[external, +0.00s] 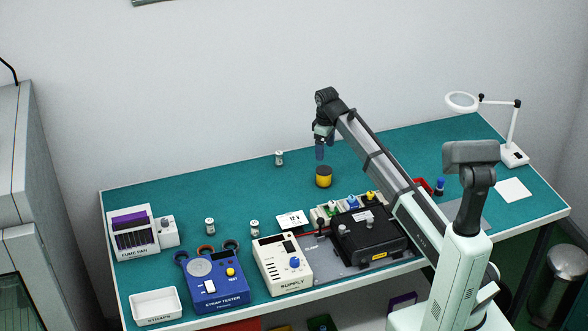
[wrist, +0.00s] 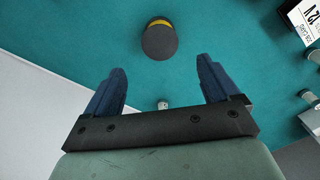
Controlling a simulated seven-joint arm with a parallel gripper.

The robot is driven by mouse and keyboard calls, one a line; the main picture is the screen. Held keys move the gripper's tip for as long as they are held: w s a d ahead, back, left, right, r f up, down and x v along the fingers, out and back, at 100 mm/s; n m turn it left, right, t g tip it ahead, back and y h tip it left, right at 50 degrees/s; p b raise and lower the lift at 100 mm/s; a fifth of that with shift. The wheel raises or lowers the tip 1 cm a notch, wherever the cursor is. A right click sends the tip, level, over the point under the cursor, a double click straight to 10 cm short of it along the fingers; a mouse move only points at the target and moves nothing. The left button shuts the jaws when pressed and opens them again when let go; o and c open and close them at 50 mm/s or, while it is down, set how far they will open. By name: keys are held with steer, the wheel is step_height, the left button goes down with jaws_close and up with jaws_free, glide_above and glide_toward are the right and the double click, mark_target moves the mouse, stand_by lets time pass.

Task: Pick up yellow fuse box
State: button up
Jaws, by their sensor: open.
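The only loose yellow thing on the open bench is a short round yellow piece with a dark top (external: 323,177), which I take for the yellow fuse box. It stands on the teal bench, clear of other things. In the wrist view its dark round face (wrist: 159,42) with a strip of yellow lies ahead of the fingertips, centred between them. My gripper (external: 324,146) is above it, pointing down, apart from it. In the wrist view my gripper (wrist: 160,66) is open, its blue fingers wide apart with nothing between them.
A small grey-white cylinder (external: 279,158) stands behind and left. A black box (external: 368,238) and a row of coloured parts (external: 342,207) are in front. The supply unit (external: 283,266) and strap tester (external: 212,281) are front left. Bench around the yellow piece is bare.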

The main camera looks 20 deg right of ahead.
steer(key=c, duration=0.3)
steer(key=shift+c, duration=0.2)
steer(key=d+m, duration=0.6)
steer(key=d, duration=1.6)
steer(key=shift+f+m, duration=2.2)
steer(key=shift+m, duration=1.3)
steer(key=shift+f+m, duration=2.15)
steer(key=shift+m, duration=1.35)
steer(key=shift+f+m, duration=2.2)
steer(key=shift+m, duration=1.3)
